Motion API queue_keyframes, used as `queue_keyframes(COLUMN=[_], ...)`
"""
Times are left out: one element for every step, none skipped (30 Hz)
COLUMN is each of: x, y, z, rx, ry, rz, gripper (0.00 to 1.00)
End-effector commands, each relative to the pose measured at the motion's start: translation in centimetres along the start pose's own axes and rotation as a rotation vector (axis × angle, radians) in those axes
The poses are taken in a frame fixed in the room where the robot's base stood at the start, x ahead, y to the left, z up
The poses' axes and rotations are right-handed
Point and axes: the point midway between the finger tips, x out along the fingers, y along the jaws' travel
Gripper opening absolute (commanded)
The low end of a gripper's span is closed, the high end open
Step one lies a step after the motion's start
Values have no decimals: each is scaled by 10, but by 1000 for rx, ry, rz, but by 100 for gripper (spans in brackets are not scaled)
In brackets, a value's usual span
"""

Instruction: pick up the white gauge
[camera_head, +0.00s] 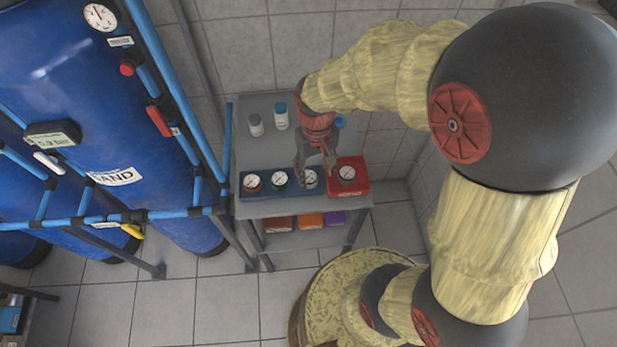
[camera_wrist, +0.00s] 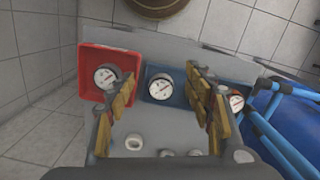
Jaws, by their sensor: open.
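The white gauge (camera_head: 310,179) has a round dial and sits in a blue tray (camera_head: 265,193) on the grey cart, third from the left in the head view. In the wrist view the gauge (camera_wrist: 161,86) shows between my fingers, dial facing up. My gripper (camera_head: 315,163) is open and empty, pointing down just above the gauge, its fingers partly covering it in the head view. In the wrist view my gripper (camera_wrist: 160,84) has one finger on each side of the gauge; I cannot tell whether either touches it.
A red tray (camera_head: 356,190) with a dark gauge (camera_head: 347,173) stands close on the right. An orange-brown gauge (camera_head: 253,183) and a green gauge (camera_head: 279,179) share the blue tray. Bottles (camera_head: 281,117) stand behind. Blue pipe framing (camera_head: 215,175) rises at the cart's left.

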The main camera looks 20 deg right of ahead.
Motion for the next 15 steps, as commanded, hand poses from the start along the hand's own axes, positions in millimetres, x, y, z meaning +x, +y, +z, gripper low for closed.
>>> queue_keyframes(x=[16,23,31,35,34,30,28,28,31,33,36,40,44,47,51], y=[0,0,0,-1,-1,-1,-1,-1,-1,-1,-1,-1,-1,-1,-1], z=[-9,-15,-24,-31,-39,-49,-55,-57,-58,-59,-59,-59,-60,-60,-60], rx=[4,7,12,15,18,21,24,26,29,30,31,32,32,31,31], ry=[-19,-22,-21,-12,2,29,44,52,57,59,60,59,59,59,59], rz=[0,1,1,0,0,-1,-1,-2,-2,-2,-2,-2,-2,-2,-2], gripper=[52,52,52,52,52,52,52,52,52,52,52,52,52,52,52])
